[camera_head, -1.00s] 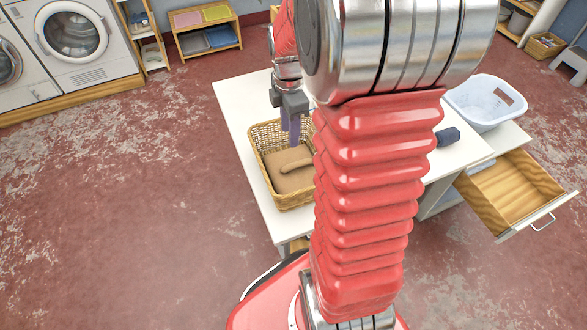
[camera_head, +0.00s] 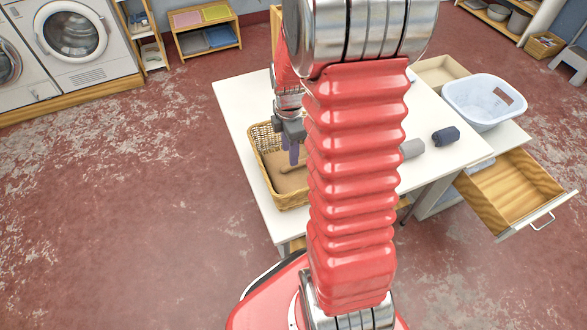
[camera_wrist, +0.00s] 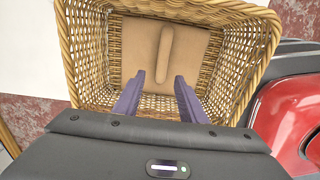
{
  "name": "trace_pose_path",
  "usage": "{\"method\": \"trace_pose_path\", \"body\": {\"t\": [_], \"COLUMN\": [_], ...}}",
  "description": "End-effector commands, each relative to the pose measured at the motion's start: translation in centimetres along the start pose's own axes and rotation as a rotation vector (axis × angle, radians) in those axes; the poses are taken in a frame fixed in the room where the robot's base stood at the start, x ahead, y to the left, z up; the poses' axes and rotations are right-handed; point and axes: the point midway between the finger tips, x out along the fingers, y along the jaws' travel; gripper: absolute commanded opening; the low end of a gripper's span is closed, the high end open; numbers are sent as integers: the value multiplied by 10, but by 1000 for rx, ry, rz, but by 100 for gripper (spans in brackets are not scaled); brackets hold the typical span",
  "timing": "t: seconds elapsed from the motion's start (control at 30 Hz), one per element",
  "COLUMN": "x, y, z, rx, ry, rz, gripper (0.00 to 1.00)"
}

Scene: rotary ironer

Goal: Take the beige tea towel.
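The beige tea towel (camera_wrist: 185,50) lies flat in the bottom of a wicker basket, with a raised roll or fold along its middle; it also shows in the head view (camera_head: 290,181). The wicker basket (camera_wrist: 84,55) stands on the white table, and it shows in the head view (camera_head: 267,184), partly hidden by my arm. My gripper (camera_wrist: 159,84) is open, its two purple fingers apart and pointing into the basket. The fingertips appear near the raised fold, with nothing between them. In the head view my gripper (camera_head: 291,157) is over the basket.
On the white table (camera_head: 238,106), a grey roll (camera_head: 412,148) and a dark blue roll (camera_head: 446,136) lie to the right. A white laundry basket (camera_head: 485,103) stands beyond them, above an open wooden drawer (camera_head: 507,190). A beige tray (camera_head: 438,72) sits at the back.

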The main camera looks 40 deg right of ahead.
Motion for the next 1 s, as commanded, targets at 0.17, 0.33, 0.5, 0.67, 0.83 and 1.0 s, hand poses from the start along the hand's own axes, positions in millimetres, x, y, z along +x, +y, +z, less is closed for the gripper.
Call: {"method": "trace_pose_path", "body": {"t": [0.17,0.33,0.5,0.67,0.83,1.0], "x": [9,32,48,52,52,52], "y": [-1,-4,-3,-3,-3,-3], "z": [0,0,1,1,1,1], "rx": [0,0,1,1,1,1], "ry": [0,1,0,0,0,0], "rz": [-2,-5,-2,0,0,0], "gripper": [38,38,38,38,38,38]}}
